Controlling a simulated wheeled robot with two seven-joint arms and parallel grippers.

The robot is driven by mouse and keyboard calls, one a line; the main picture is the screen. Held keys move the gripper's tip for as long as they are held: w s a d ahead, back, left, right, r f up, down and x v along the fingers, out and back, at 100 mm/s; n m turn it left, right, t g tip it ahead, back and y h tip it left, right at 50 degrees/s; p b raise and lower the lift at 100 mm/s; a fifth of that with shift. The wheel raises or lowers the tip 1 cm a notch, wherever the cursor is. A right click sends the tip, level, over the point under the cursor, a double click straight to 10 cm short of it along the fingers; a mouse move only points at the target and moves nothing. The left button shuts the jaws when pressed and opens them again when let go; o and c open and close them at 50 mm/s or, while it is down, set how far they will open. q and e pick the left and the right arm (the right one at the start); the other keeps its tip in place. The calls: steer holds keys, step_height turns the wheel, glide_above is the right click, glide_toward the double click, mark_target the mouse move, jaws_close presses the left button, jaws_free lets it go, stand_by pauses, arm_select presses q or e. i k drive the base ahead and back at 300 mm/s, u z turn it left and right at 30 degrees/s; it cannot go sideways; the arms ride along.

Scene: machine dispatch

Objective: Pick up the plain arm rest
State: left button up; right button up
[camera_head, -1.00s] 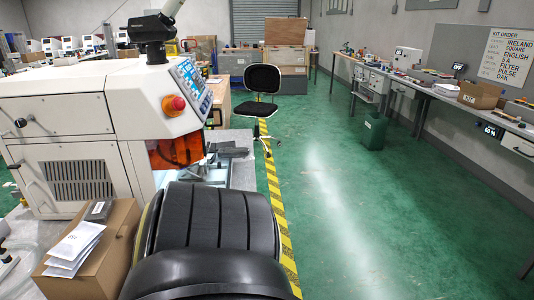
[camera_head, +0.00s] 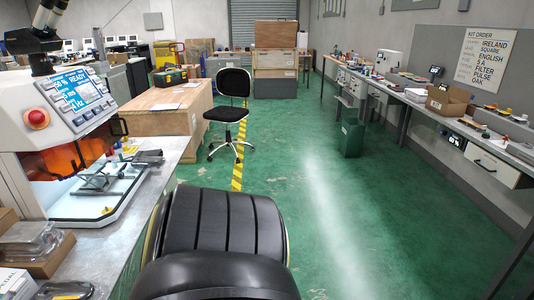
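I cannot pick out a plain arm rest with certainty. A clear-wrapped grey item (camera_head: 32,242) lies on a cardboard box at the lower left. A dark wrapped item (camera_head: 62,291) shows below it, cut off by the bottom edge. The white machine (camera_head: 50,120) stands at the left, with a lit panel reading READY and a red button. Grey metal parts (camera_head: 95,182) lie on its pale bed, and another (camera_head: 150,157) sits at its far side. Neither of my grippers is in view.
A metal bench top (camera_head: 130,222) borders the machine. A wooden crate (camera_head: 158,112), a black office chair (camera_head: 229,108) and a green bin (camera_head: 352,138) stand ahead. A long bench (camera_head: 445,112) with a cardboard box (camera_head: 449,100) runs along the right wall. The green floor between is clear.

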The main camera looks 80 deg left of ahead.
mark_target(145, 165)
steer(key=u, duration=2.8)
steer(key=i, duration=2.75)
steer(key=u, duration=2.8)
